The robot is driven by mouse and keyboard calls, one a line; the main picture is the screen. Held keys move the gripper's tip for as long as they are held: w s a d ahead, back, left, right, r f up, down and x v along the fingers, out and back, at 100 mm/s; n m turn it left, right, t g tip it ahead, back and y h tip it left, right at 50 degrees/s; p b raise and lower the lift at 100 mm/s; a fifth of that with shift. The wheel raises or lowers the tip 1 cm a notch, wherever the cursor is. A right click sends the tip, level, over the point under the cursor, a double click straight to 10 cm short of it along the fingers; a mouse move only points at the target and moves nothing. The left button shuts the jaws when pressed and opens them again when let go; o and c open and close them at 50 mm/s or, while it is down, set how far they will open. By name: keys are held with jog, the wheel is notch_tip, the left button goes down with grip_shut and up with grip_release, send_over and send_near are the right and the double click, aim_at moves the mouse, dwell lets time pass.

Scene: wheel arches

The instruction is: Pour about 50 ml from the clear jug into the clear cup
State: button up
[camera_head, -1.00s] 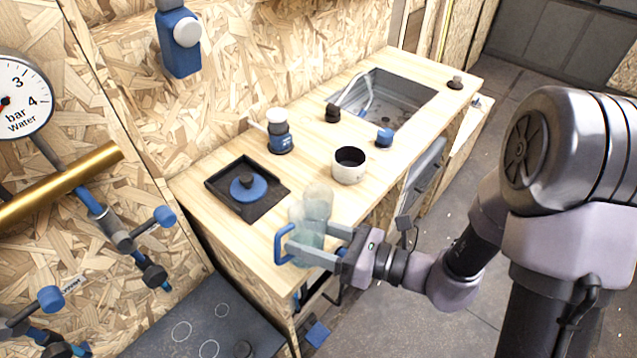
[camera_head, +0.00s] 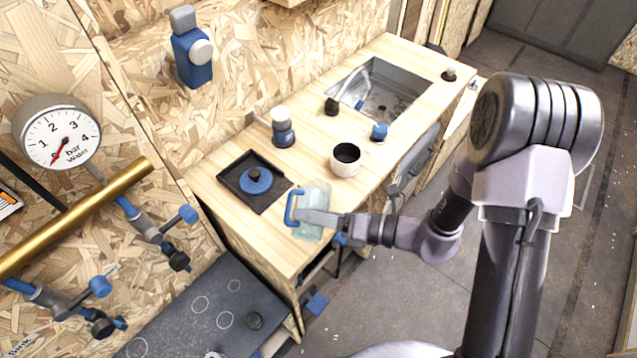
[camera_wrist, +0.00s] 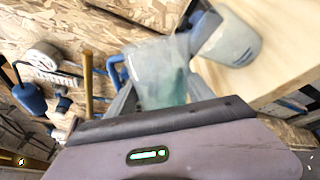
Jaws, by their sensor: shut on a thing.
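The clear jug (camera_head: 311,228) with a blue handle (camera_head: 289,207) is held between the fingers of my gripper (camera_head: 306,214), near the counter's front edge. In the wrist view the jug (camera_wrist: 160,78) fills the space between the fingers, with pale greenish liquid inside. A clear shape (camera_head: 318,190) behind the jug's top in the head view may be the clear cup. It overlaps the jug, so I cannot tell where one ends, nor the jug's exact tilt or height. I see no liquid stream.
A white pot (camera_head: 345,163) with a dark inside stands behind the jug. A blue-and-white jar (camera_head: 283,130) and the sink (camera_head: 385,92) are farther back.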

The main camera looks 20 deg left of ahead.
jog(key=shift+f+m+p, duration=0.1)
jog(key=shift+m+p, duration=0.2)
jog(key=shift+m, duration=0.1)
jog(key=shift+w+r+m+g+p, duration=0.1)
jog(key=shift+r+m+g+p, duration=0.2)
jog(key=shift+r+m+p, duration=0.75)
jog(key=shift+w+f+p, duration=0.1)
jog(key=shift+f+p, duration=0.3)
jog(key=shift+p, duration=0.1)
jog(key=shift+a, duration=0.1)
jog(key=shift+a+p, duration=0.3)
jog(key=shift+a, duration=0.15)
jog(key=shift+w+a+r+m+p, duration=0.2)
jog(key=shift+r+m+p, duration=0.3)
jog(key=shift+p, duration=0.4)
jog(key=shift+f, duration=0.15)
